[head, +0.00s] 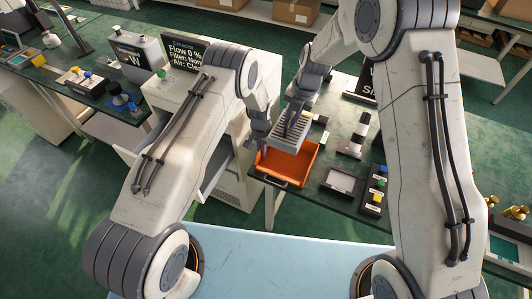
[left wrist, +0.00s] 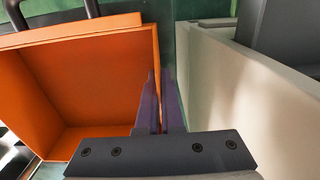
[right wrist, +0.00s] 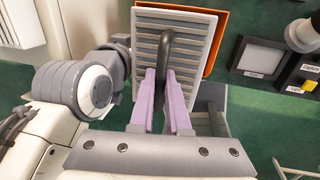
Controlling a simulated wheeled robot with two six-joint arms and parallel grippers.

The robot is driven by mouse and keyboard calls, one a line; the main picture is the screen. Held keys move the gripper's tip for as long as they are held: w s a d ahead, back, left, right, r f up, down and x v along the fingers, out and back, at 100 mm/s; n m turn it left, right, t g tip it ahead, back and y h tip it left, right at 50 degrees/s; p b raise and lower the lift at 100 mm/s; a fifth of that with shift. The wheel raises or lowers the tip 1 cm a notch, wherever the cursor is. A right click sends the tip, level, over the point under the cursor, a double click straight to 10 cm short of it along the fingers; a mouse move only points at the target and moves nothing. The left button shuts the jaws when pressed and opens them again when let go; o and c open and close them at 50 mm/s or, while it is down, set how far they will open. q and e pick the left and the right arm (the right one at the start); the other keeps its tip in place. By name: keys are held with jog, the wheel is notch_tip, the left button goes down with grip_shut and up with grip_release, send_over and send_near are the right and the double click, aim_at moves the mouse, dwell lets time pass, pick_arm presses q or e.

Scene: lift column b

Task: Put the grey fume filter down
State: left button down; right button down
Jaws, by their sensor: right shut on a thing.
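The grey fume filter (head: 287,134) is a slatted block with a dark curved handle, shown face-on in the right wrist view (right wrist: 195,58). My right gripper (head: 293,114) is shut on that handle; its lilac fingers (right wrist: 167,75) lie either side of it. The filter overlaps the orange tray (head: 301,171) in the head view; I cannot tell whether it touches the tray. The tray also shows in the left wrist view (left wrist: 85,85) and looks empty there.
A pale cabinet (head: 186,99) with a display reading "Flow 0 %" (head: 186,53) stands left of the tray. A framed pale plate (head: 341,181), a button box (head: 376,190) and other equipment stand right of the tray on the dark bench. Green floor lies between benches.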

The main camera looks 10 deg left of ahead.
notch_tip(320, 180, up, 2)
send_over(286, 162)
notch_tip(286, 162, down, 18)
jog(key=shift+r, duration=0.15)
dwell(0.4)
jog(key=shift+f, duration=0.2)
jog(key=c, duration=0.9)
grip_release()
jog(key=shift+s, duration=0.1)
jog(key=shift+r, duration=0.1)
